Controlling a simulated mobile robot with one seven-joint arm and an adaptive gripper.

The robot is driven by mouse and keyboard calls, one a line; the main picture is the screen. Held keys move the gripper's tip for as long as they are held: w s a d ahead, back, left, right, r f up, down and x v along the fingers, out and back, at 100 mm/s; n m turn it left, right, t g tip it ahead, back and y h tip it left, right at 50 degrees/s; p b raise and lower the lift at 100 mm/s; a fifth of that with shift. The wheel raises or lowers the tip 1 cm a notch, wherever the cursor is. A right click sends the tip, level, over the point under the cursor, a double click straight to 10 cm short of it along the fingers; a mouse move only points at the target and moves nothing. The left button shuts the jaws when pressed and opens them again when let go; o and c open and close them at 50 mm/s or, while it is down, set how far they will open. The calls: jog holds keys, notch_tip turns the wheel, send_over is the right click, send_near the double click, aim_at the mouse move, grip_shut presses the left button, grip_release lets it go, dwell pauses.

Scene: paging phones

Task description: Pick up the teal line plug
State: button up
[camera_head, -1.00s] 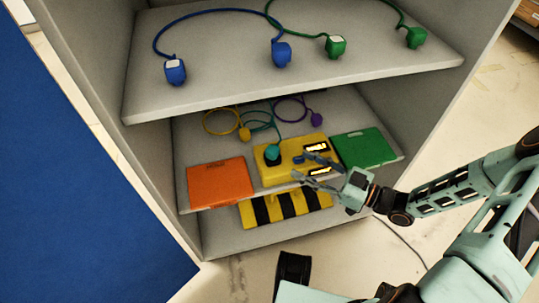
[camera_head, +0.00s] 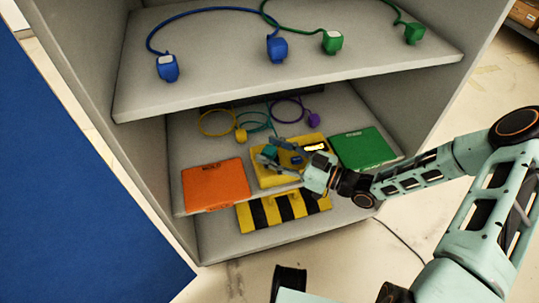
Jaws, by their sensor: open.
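The teal line plug (camera_head: 270,152) stands on the yellow phone box (camera_head: 268,179) on the middle shelf. Its teal cord (camera_head: 256,126) runs back from it in a loop. My gripper (camera_head: 267,151) is open, with its fingers reaching left over the yellow box. The fingertips are at the teal plug, one on its far side and one on its near side as seen here. The fingers hide part of the plug, and I cannot tell whether they touch it.
An orange box (camera_head: 215,185) lies left of the yellow one and a green box (camera_head: 362,148) right. Yellow (camera_head: 240,135) and purple (camera_head: 313,120) plugs lie behind. The upper shelf (camera_head: 210,85) hangs above. A striped yellow-black block (camera_head: 245,218) is below.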

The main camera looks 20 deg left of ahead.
aim_at(272, 152)
jog(key=shift+c, duration=0.2)
grip_shut()
jog(key=shift+r, duration=0.1)
jog(key=shift+r, duration=0.55)
jog(key=r, duration=0.1)
jog(key=r+p, duration=0.1)
jog(key=shift+s+d+r+p, duration=0.1)
jog(key=shift+s+r+p, duration=0.15)
jog(key=shift+r+p, duration=0.15)
jog(key=s+d+r+p, duration=0.3)
jog(key=s+r, duration=0.6)
jog(key=s, duration=0.4)
jog(key=shift+d+p, duration=0.15)
jog(key=shift+p, duration=0.75)
